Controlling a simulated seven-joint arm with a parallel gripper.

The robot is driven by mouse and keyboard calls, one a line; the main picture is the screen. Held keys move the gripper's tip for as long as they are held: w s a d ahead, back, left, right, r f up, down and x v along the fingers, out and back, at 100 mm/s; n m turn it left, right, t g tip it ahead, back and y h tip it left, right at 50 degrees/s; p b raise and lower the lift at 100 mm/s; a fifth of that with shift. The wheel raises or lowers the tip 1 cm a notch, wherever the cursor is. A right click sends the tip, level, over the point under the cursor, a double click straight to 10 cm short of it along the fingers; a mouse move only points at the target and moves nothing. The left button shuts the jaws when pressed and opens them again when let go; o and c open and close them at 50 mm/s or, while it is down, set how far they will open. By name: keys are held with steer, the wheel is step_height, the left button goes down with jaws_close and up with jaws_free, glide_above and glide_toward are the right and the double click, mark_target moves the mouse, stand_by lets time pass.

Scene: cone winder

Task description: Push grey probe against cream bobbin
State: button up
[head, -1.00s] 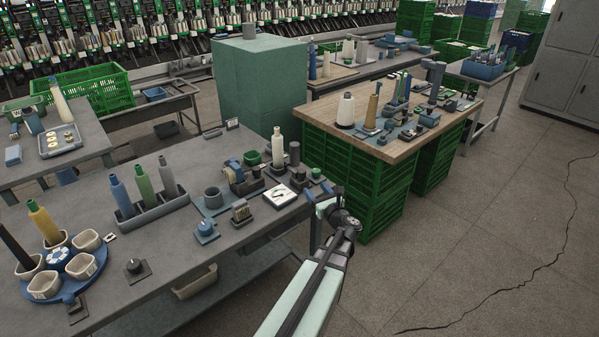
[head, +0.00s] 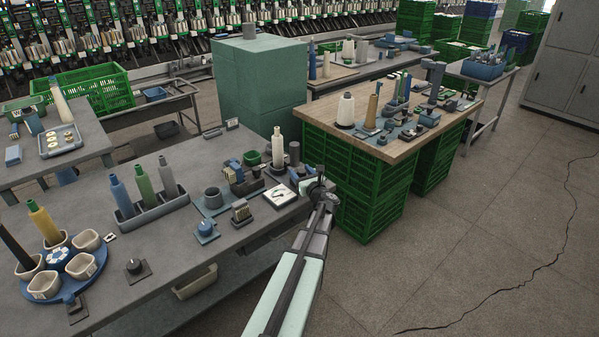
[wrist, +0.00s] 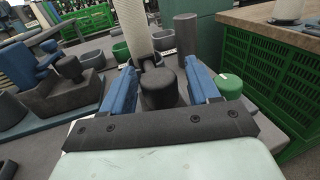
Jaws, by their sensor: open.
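The cream bobbin (head: 278,148) stands upright on the fixture near the right end of the grey bench. It also shows at the top of the wrist view (wrist: 135,30). A dark grey round-topped knob (wrist: 158,88), which looks like the grey probe, stands in front of the bobbin in the wrist view. Whether it touches the bobbin is unclear. My gripper (wrist: 160,72) is open, its blue fingers on either side of the knob, with gaps visible.
A green-topped button (wrist: 230,87) is just right of my right finger. A dark grey cylinder (wrist: 186,38) stands behind, right of the bobbin. A blue-and-grey device (wrist: 50,75) is at left. A white dial gauge (head: 280,195) lies near the bench edge.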

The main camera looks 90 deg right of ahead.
steer(key=shift+w+d, duration=0.35)
steer(key=shift+d, duration=0.25)
